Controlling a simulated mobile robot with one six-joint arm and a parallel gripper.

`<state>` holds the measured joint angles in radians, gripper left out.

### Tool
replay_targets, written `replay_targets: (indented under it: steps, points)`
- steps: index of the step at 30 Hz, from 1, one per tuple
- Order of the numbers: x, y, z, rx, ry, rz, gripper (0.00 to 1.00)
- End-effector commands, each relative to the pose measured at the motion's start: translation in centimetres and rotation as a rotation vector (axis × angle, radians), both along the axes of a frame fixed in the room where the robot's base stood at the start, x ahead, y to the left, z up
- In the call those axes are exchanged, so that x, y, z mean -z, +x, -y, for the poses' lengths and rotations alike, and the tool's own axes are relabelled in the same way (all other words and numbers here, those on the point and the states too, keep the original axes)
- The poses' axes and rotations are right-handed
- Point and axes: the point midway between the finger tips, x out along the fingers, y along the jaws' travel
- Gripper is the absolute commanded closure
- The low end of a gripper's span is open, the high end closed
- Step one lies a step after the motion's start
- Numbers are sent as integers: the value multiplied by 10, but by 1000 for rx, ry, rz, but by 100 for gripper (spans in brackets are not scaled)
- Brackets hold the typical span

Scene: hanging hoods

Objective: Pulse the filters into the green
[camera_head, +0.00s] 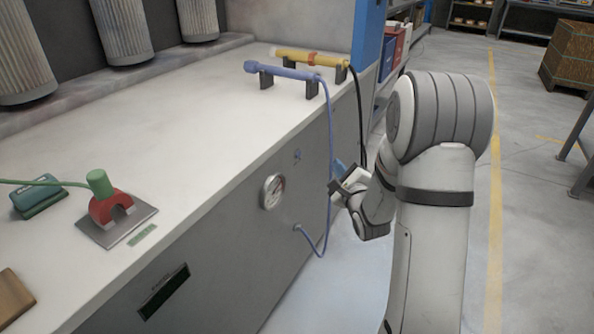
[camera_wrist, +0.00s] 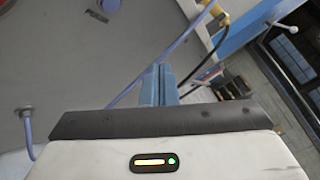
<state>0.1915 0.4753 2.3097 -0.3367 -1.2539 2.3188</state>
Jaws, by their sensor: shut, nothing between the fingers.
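Pleated grey filter cylinders (camera_head: 122,30) hang in a row at the back left in the head view, their tops cut off. A round dial gauge (camera_head: 272,191) is on the cabinet's front; its needle and any green band are too small to read. A small blue mark (camera_head: 297,155) is above and right of it. My gripper (camera_head: 339,166) is beside the cabinet front, right of the gauge and apart from it. In the wrist view its blue fingers (camera_wrist: 164,84) are together and empty. A round bluish-grey knob-like part (camera_wrist: 108,5) shows at the top there, beside a small label.
A blue wand (camera_head: 283,71) and a yellow wand (camera_head: 309,57) rest on black holders on the cabinet top (camera_head: 150,120). Their blue hose (camera_head: 328,170) and black hose (camera_head: 358,105) hang near my gripper. A red horseshoe-shaped piece (camera_head: 110,205) sits front left. Floor lies open at right.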

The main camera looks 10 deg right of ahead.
Motion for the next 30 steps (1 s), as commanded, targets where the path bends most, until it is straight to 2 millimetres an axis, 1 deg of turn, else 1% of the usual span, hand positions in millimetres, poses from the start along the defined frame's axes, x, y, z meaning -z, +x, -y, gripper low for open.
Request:
replay_targets:
  steps: [1,3,13,17,20,30]
  points:
    - [9,1,0,-7,38,16,100]
    - [10,1,0,-14,75,31,100]
    - [8,1,-1,-19,91,40,100]
    - [7,3,-5,-20,91,39,100]
    - [7,8,-12,-21,91,39,100]
    - [7,36,-51,-23,91,38,100]
